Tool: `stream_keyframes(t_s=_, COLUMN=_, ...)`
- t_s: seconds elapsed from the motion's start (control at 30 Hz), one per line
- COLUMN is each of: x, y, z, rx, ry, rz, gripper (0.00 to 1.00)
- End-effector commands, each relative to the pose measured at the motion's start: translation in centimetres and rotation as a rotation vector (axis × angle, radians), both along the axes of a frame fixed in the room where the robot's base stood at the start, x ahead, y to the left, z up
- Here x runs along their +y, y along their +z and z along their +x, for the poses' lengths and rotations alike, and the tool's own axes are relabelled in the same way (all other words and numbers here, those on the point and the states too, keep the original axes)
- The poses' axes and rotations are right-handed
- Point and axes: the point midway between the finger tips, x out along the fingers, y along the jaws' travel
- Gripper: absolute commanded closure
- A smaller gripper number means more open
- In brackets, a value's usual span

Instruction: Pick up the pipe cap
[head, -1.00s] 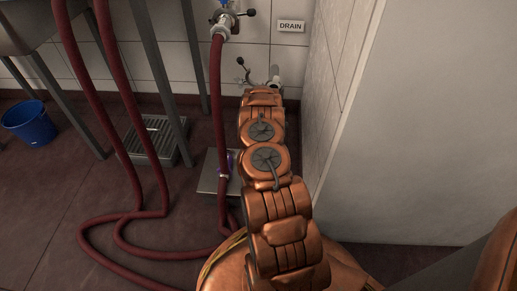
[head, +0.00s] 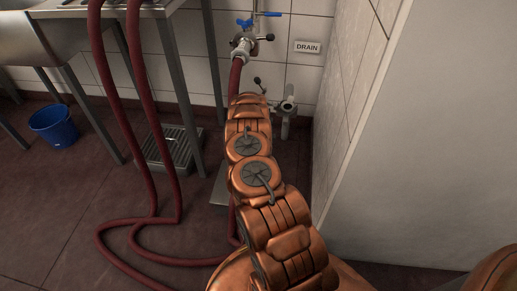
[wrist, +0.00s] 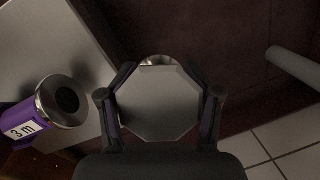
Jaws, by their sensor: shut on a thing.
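The pipe cap (wrist: 158,104), a pale grey octagonal piece, sits between the two fingers of my gripper (wrist: 158,92) in the wrist view. The fingers press on its left and right sides, so my gripper is shut on it. A bit of shiny metal shows just beyond its top edge; I cannot tell whether the cap touches it. In the head view my own arm hides the gripper and the cap.
A pale pipe (wrist: 293,66) is at right. In the head view, red hoses (head: 150,228) loop left, a white wall stands right, and valves (head: 288,106) are beyond my arm.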

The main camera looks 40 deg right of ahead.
Motion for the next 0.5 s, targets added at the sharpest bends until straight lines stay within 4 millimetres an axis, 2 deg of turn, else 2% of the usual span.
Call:
stream_keyframes(t_s=0.2, x=2.8, y=0.2, z=3.5, rx=0.000, ry=0.004, rz=-0.002, gripper=0.91)
stream_keyframes(t_s=0.5, x=4.5, y=0.1, z=5.8, rx=-0.003, ry=0.000, rz=-0.002, gripper=0.91)
